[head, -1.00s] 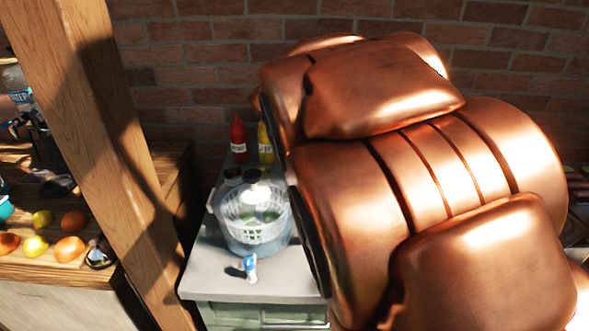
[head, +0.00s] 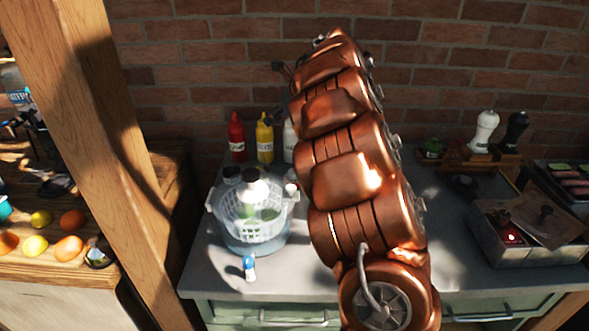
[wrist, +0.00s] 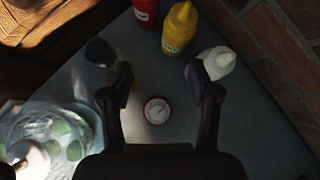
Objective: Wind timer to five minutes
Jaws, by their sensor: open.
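A small round timer with a pale dial and a reddish rim (wrist: 157,111) stands on the grey counter in the wrist view. My gripper (wrist: 160,84) is open and empty. Its two dark fingers lie to the left and right of the timer in the picture, with the timer showing between them. I cannot tell how far above it they are. In the head view my arm hides much of the area, and a small pale object (head: 291,189) beside the colander may be the timer.
A colander bowl (head: 236,226) with green items stands left of the timer. Red (wrist: 146,12), yellow (wrist: 180,28) and white (wrist: 217,62) bottles stand behind it, near the brick wall. A dark jar (wrist: 100,52) is close by. A metal box (head: 540,252) sits at the right.

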